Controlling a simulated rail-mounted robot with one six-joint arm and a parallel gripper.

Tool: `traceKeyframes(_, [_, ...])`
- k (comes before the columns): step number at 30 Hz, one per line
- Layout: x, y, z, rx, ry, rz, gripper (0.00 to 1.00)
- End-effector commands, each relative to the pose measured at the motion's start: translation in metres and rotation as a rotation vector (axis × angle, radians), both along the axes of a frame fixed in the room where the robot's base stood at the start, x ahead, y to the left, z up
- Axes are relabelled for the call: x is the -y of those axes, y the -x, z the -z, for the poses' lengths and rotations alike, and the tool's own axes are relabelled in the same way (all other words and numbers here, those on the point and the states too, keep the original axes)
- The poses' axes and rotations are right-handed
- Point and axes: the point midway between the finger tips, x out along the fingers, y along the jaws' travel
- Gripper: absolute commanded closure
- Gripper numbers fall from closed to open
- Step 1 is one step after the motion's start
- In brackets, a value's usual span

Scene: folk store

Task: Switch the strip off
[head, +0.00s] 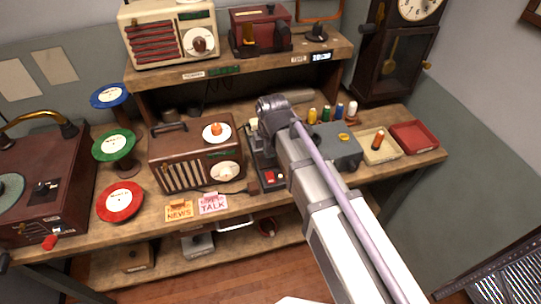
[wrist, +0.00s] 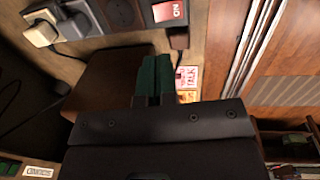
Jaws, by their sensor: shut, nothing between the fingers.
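The power strip (head: 258,160) lies on the bench between the brown radio and my arm, with its red switch (head: 270,177) at the near end. In the wrist view the dark strip (wrist: 118,14) runs along the top edge, and its red switch (wrist: 170,10) is marked ON. In the head view my arm hides the fingers.
The brown radio (head: 196,160) stands left of the strip, with a NEWS card (head: 179,210) and a pink TALK card (head: 213,204) in front. A grey box (head: 338,148), thread spools and a red tray (head: 414,136) stand to the right. A shelf (head: 240,60) overhangs the back.

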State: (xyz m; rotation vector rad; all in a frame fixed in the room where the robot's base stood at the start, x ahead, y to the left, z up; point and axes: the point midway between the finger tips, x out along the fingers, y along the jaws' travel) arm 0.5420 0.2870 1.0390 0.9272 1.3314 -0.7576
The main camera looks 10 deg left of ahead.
Motion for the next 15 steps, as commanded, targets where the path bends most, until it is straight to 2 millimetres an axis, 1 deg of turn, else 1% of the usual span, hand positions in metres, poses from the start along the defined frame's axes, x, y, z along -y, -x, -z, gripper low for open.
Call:
traceKeyframes(1, [-0.001,-0.001,0.021,0.000,0.000,0.000,1.00])
traceKeyframes(6, [-0.003,-0.006,0.060,0.000,0.000,0.000,1.00])
traceKeyframes(12, [-0.005,-0.010,0.100,0.000,0.000,0.000,1.00])
traceKeyframes(15, [-0.006,-0.012,0.111,0.000,0.000,0.000,1.00])
